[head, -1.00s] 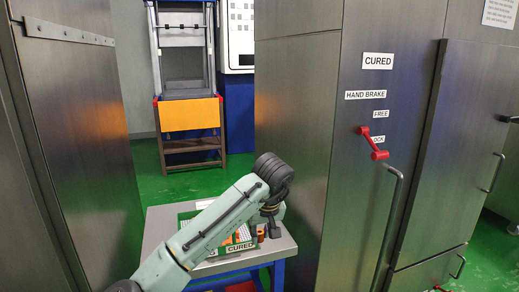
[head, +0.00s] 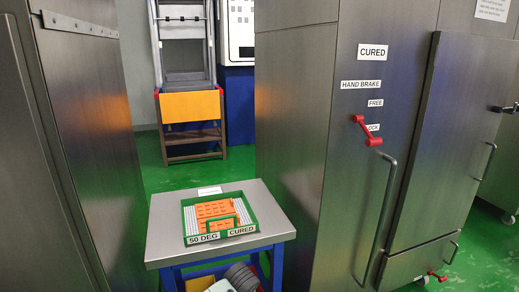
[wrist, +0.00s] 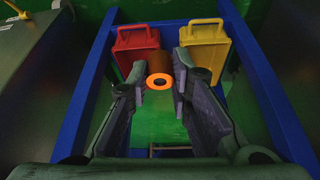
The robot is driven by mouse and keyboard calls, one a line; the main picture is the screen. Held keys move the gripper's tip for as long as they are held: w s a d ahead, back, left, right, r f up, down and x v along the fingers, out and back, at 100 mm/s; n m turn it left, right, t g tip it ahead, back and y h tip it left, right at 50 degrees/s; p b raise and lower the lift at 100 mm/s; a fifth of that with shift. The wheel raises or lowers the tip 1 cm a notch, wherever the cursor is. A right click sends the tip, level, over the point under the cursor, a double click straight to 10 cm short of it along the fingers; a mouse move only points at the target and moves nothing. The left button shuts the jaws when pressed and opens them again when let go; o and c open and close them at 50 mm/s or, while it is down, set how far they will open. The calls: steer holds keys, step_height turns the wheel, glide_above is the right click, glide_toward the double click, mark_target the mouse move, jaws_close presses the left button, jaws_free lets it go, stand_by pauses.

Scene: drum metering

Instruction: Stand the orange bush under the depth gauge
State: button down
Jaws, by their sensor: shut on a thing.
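My gripper (wrist: 159,82) is shut on the orange bush (wrist: 159,81) in the wrist view. The bush shows as an orange ring with a dark hole, its darker side wall just behind, held between the fingertips. In the head view only part of my arm shows, low at the bottom edge in front of the table; the gripper and bush are hidden there. I cannot make out a depth gauge in either view.
A grey-topped table (head: 165,246) holds a green tray (head: 247,212) with orange pieces, labelled 50 DEG CURED. Below, a red box (wrist: 136,48) and a yellow box (wrist: 207,48) sit between blue legs (wrist: 85,85). Steel cabinets (head: 300,120) stand close on both sides.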

steer(key=s+d+f+m, duration=0.1)
steer(key=s+d+f, duration=0.2)
steer(key=s+f, duration=0.2)
steer(key=s+d+f+m+h, duration=0.1)
steer(key=s+d+f, duration=0.2)
steer(key=s+f, duration=0.3)
step_height(320, 180, down, 4)
steer(key=shift+s+d+r, duration=0.2)
steer(key=shift+w+a, duration=0.1)
steer(key=shift+a, duration=0.05)
